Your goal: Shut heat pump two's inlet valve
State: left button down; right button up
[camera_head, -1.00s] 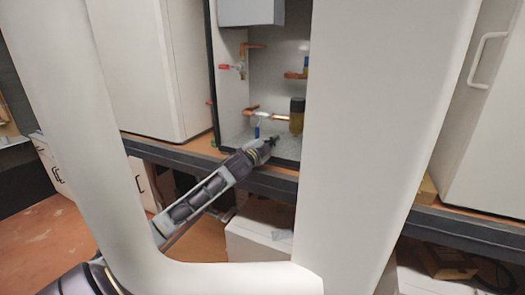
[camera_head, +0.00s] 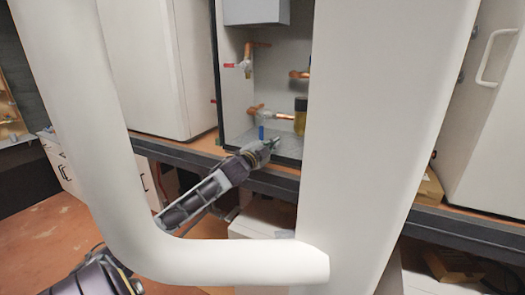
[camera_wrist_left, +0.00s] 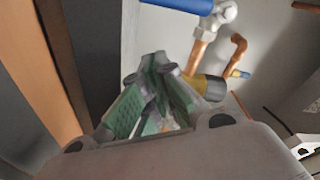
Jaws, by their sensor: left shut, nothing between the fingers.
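An open heat pump cabinet (camera_head: 230,110) holds copper pipes and valves. A valve with a blue handle (camera_head: 261,133) is low inside it, on a copper pipe; the handle hangs down. A valve with a red handle (camera_head: 231,65) is higher on the left wall, its handle pointing left. No label shows which is the inlet valve or which pump is two. My left gripper (camera_head: 272,146) is shut and empty at the cabinet floor, just below and right of the blue handle. In the left wrist view, its fingertips (camera_wrist_left: 158,62) meet below the blue handle (camera_wrist_left: 180,4), apart from it.
A brass-coloured cylinder (camera_head: 300,122) stands right of the blue-handled valve, close to my left gripper. The dark shelf edge (camera_head: 180,155) runs below the cabinet. Closed white cabinets (camera_head: 150,70) stand on either side. A white upright hides the cabinet's right part.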

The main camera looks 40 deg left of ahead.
pick_arm(q)
jog(key=shift+s+d+f+b, duration=0.15)
jog(key=shift+s+b, duration=0.25)
jog(key=shift+s, duration=1.15)
jog(key=shift+s+d, duration=0.15)
jog(key=shift+s, duration=1.35)
pick_arm(e)
jog(key=shift+d+f, duration=0.2)
jog(key=shift+f, duration=0.55)
jog(key=shift+a, duration=0.1)
